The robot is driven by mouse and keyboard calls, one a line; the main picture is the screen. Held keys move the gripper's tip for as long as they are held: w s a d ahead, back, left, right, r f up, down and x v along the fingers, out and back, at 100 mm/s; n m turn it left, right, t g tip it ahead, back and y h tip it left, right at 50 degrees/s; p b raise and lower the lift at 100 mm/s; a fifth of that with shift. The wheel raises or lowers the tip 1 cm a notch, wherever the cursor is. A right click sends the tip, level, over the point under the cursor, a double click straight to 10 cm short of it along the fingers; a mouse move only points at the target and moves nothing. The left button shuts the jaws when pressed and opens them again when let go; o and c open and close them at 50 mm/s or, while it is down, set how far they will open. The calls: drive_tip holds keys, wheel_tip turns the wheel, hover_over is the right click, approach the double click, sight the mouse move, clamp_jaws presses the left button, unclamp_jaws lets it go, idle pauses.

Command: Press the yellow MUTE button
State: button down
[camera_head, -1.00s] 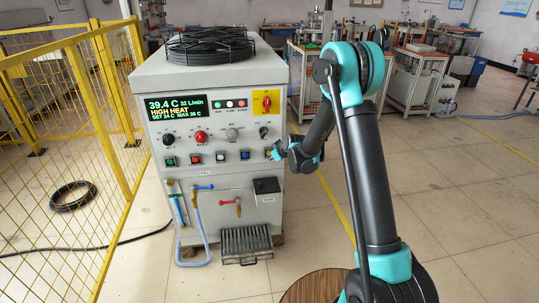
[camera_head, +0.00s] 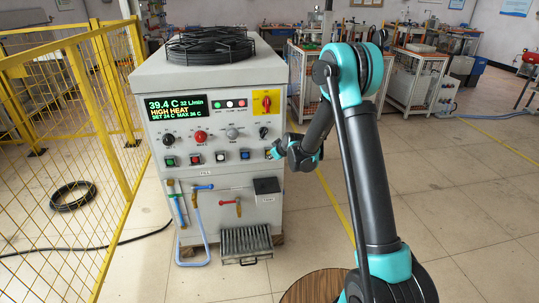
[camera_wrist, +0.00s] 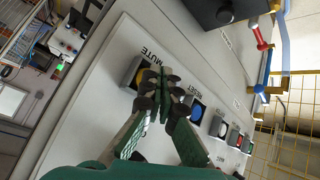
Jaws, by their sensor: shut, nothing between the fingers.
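My gripper (camera_wrist: 160,88) is shut with nothing between its fingers. In the wrist view its fingertips are at the button under the MUTE label, overlapping its grey square housing (camera_wrist: 130,73). The fingers hide most of the yellow MUTE button (camera_wrist: 140,75), so I cannot tell whether they touch it or whether it is pressed in. In the head view my gripper (camera_head: 279,152) is at the right end of the button row on the heater's front panel (camera_head: 222,180). The display (camera_head: 177,107) reads 39.4 C, 32 L/min and HIGH HEAT.
A blue button (camera_wrist: 197,111) labelled RESET sits beside the MUTE button. White, red and green buttons follow along the row. A red-and-yellow rotary switch (camera_head: 266,103) is above. Yellow fencing (camera_head: 105,130) stands left of the heater.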

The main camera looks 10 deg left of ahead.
drive_tip(key=shift+w+a, duration=0.1)
drive_tip(key=shift+w, duration=0.4)
idle(0.4)
drive_tip(key=shift+s, duration=0.15)
drive_tip(key=shift+s+d, duration=0.2)
drive_tip(key=shift+s, duration=0.55)
drive_tip(key=s, duration=0.2)
drive_tip(key=s+d, duration=0.1)
drive_tip(key=s, duration=0.1)
drive_tip(key=shift+s+d, duration=0.2)
drive_tip(key=shift+s, duration=0.2)
idle(0.6)
